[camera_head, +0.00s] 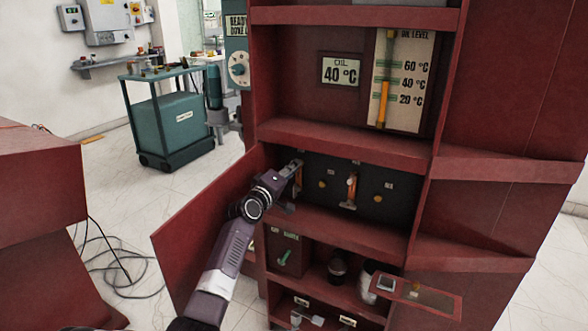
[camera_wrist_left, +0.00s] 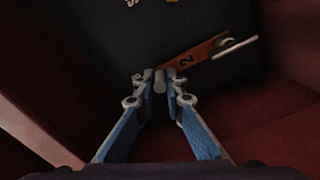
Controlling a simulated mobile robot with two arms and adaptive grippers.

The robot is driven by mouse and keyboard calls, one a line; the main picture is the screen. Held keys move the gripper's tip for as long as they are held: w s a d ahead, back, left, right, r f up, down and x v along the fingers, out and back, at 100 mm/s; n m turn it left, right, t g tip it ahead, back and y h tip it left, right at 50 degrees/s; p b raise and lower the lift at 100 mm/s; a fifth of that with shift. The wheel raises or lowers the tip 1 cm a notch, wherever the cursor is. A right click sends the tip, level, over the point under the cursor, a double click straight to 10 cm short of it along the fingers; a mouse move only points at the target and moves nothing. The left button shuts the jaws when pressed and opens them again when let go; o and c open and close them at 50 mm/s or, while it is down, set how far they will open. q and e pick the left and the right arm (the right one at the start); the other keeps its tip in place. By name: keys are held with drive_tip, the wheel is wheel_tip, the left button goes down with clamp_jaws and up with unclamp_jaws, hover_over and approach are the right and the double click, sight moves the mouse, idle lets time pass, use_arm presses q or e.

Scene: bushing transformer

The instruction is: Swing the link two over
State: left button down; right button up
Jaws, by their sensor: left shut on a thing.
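Link two is an orange bar marked "2" (camera_wrist_left: 190,57) in the left wrist view. It slants up to the right on a dark panel, with a pale round fitting at its far end. My left gripper (camera_wrist_left: 160,82) is shut on a small grey peg at the near end of link two. In the head view my left gripper (camera_head: 291,172) reaches into the cabinet's black panel (camera_head: 333,170), at the leftmost orange link, which it partly hides. Another orange link (camera_head: 351,191) hangs upright at the panel's middle. My right gripper is not in view.
Brass studs (camera_head: 377,198) dot the panel right of the links. A red shelf edge (camera_head: 340,228) runs just below, and the open red door (camera_head: 205,225) stands left of my arm. A small red tray (camera_head: 440,300) juts out at lower right.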

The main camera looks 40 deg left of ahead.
use_arm(q)
drive_tip(key=shift+a+r, duration=0.1)
drive_tip(key=c, duration=2)
unclamp_jaws()
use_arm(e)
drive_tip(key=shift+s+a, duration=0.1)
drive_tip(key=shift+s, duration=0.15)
use_arm(q)
drive_tip(key=shift+s, duration=0.1)
drive_tip(key=shift+v, duration=3.7)
